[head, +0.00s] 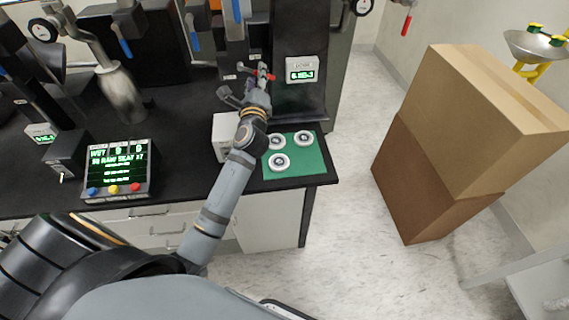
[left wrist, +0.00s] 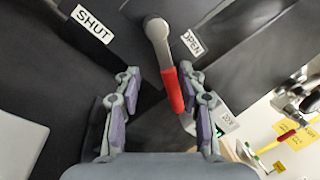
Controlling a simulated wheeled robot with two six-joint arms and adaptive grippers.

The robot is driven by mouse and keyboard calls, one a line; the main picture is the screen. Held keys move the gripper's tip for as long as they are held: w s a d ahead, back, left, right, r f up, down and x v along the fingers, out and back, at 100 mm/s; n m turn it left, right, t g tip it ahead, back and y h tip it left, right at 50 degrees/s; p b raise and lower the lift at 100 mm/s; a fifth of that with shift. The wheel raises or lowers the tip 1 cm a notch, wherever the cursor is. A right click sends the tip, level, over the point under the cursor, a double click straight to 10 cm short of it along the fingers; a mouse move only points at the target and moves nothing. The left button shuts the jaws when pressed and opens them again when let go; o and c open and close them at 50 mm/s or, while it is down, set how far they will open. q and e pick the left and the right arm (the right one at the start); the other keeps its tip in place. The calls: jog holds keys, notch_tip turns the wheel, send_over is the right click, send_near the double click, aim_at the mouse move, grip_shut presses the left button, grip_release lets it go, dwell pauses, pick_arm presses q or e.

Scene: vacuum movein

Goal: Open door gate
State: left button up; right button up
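A grey metal lever with a red grip (left wrist: 172,88) shows in the left wrist view. It is fixed to a dark panel, between a SHUT label (left wrist: 93,24) and an OPEN label (left wrist: 192,42), its pivot nearer the OPEN label. My left gripper (left wrist: 160,72) is open, with the red grip between its fingers, closer to the right finger. Contact cannot be told. In the head view my left gripper (head: 256,80) is by the small red grip (head: 264,71), at the front of the dark equipment. My right gripper is in neither view.
A small green-lit display (head: 302,73) is on the dark unit to the right. White round parts (head: 279,162) lie on a green mat (head: 308,166) at the bench corner. A lit control box (head: 118,170) stands left. Stacked cardboard boxes (head: 470,125) stand on the right; floor between is clear.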

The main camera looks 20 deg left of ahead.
pick_arm(q)
jog(key=s+f+m+p, duration=0.1)
jog(key=s+m+p, duration=0.1)
jog(key=s+m, duration=0.1)
jog(key=s+m+h+p, duration=0.1)
jog(key=s+m+p, duration=0.1)
jog(key=s+m, duration=0.2)
jog(key=s+f+m+g+p, duration=0.1)
jog(key=s+m+p, duration=0.1)
jog(key=s, duration=0.3)
jog(key=shift+d+f+m+h, duration=0.1)
jog(key=shift+f+m+h, duration=0.25)
jog(key=shift+m, duration=0.55)
jog(key=s+d+r+m+t+h, duration=0.1)
jog(key=d+r+m+h, duration=0.2)
jog(key=d+m+h, duration=1.4)
jog(key=s+f+m+g+y, duration=0.2)
jog(key=s+f+m+g, duration=0.2)
jog(key=m, duration=0.5)
jog(key=s+f+m+g+y, duration=0.3)
jog(key=s+f+m+g, duration=0.1)
jog(key=f+m, duration=0.5)
jog(key=shift+d+m+g+p, duration=0.2)
jog(key=shift+m+g+p, duration=0.1)
jog(key=shift+f+y, duration=0.15)
jog(key=shift+y, duration=0.1)
